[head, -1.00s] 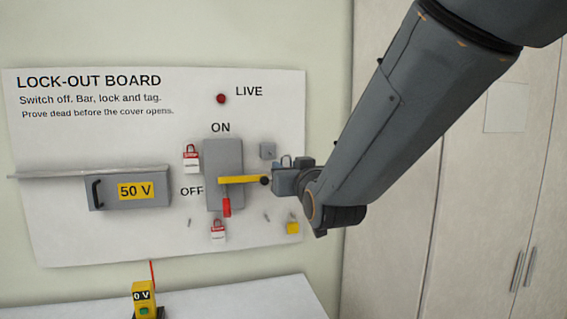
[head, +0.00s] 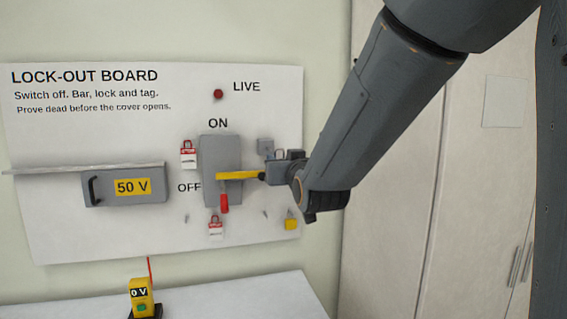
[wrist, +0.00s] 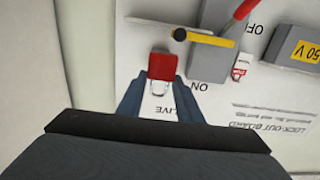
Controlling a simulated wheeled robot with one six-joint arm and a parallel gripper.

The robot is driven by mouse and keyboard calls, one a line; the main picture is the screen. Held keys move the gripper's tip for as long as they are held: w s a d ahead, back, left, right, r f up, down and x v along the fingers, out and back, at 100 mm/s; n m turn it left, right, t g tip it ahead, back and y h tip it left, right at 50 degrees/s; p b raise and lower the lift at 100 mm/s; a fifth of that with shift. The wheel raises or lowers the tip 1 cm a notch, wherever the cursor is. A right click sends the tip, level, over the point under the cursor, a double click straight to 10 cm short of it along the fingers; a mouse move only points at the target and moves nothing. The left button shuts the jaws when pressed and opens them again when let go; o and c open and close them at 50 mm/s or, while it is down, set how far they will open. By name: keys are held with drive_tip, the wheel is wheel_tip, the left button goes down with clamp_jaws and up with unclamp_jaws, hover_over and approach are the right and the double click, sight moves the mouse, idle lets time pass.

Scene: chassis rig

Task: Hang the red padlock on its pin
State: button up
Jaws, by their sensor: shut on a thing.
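The red padlock (wrist: 162,66) shows in the wrist view as a red block between my fingertips, with a pale part on its near side. My gripper (wrist: 160,90) is shut on it. In the head view my gripper (head: 282,168) is beside the black-knobbed end of the yellow bar (head: 238,176); the held padlock is not clear there. Small bare pins stick out of the board (head: 60,225), one at lower left (head: 187,219) and one at lower right (head: 265,214). I cannot tell which belongs to the padlock.
The yellow bar crosses the grey switch box (head: 210,150), whose red handle (head: 225,203) points down. Two red-and-white tags (head: 188,155) hang near it. A yellow padlock (head: 291,224) hangs lower right. A grey cover (head: 125,186) and voltage tester (head: 143,297) are left.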

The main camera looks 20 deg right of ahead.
drive_tip(key=shift+w+f+b, duration=0.2)
drive_tip(key=shift+w+b, duration=0.25)
drive_tip(key=shift+w, duration=6)
drive_tip(key=s+p, duration=0.1)
drive_tip(key=s, duration=0.7)
drive_tip(key=shift+s+r, duration=0.2)
drive_tip(key=shift+s, duration=0.2)
drive_tip(key=shift+s, duration=0.1)
